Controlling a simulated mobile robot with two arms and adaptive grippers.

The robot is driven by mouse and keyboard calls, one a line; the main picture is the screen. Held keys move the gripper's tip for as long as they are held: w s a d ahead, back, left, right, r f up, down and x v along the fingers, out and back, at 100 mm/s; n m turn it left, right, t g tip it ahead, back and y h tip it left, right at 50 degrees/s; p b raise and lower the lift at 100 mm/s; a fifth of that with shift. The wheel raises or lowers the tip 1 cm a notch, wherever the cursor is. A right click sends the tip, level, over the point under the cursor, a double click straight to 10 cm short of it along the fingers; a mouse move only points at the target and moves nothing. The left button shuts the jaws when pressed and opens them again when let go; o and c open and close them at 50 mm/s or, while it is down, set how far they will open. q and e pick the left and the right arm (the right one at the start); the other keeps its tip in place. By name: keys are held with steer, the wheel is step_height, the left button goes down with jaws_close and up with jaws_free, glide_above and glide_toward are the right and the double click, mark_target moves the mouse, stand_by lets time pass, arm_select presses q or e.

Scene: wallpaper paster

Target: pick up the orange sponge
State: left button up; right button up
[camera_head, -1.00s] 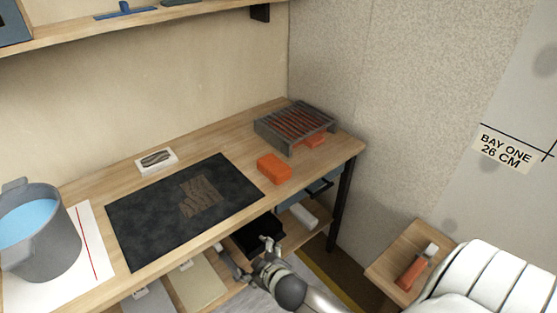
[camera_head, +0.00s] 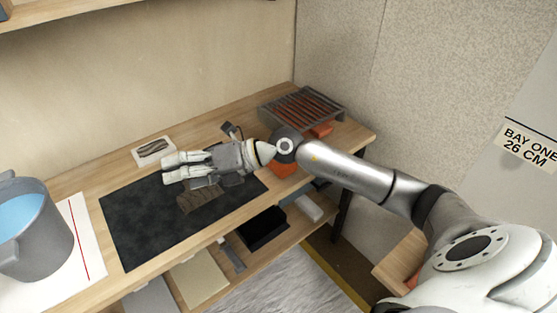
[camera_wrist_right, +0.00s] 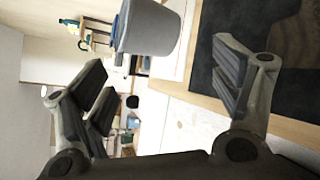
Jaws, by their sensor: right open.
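The orange sponge (camera_head: 284,170) lies on the wooden workbench, right of the dark mat (camera_head: 125,230). In the head view my right arm covers part of it. Another orange piece (camera_head: 322,130) shows under the slatted rack (camera_head: 298,108). My right gripper (camera_head: 166,168) is above the dark mat, pointing left, well to the left of the orange sponge. It is open, with nothing between its fingers; its spread fingers also show in the right wrist view (camera_wrist_right: 165,88). The sponge does not show in the wrist view. My left gripper is not in view.
A grey bucket (camera_head: 32,228) of blue liquid stands on a white sheet at the left; it also shows in the wrist view (camera_wrist_right: 150,27). A lower shelf (camera_head: 210,290) holds several items. A wall rises behind the bench.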

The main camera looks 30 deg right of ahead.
steer(key=w+d+f+g+h, duration=0.1)
steer(key=d+h, duration=0.3)
steer(key=d, duration=0.5)
steer(key=d+f+h, duration=0.2)
steer(key=d+h, duration=0.2)
steer(key=d, duration=0.5)
steer(key=w+d+f+g+h, duration=0.1)
steer(key=d+h, duration=0.3)
steer(key=d, duration=0.5)
steer(key=shift+w+d+f+g+h, duration=0.2)
steer(key=shift+w+d+g+h, duration=0.1)
steer(key=shift+d, duration=0.05)
steer(key=shift+w+d+f, duration=0.1)
steer(key=shift+d+f, duration=0.05)
steer(key=shift+f, duration=0.2)
steer(key=x, duration=0.4)
steer(key=shift+w+f, duration=0.1)
steer(key=shift+f, duration=0.2)
steer(key=p+x, duration=0.1)
steer(key=x, duration=0.3)
steer(key=shift+d+f, duration=0.1)
steer(key=shift+f, duration=0.3)
steer(key=shift+w+f, duration=0.1)
steer(key=shift+f, duration=0.2)
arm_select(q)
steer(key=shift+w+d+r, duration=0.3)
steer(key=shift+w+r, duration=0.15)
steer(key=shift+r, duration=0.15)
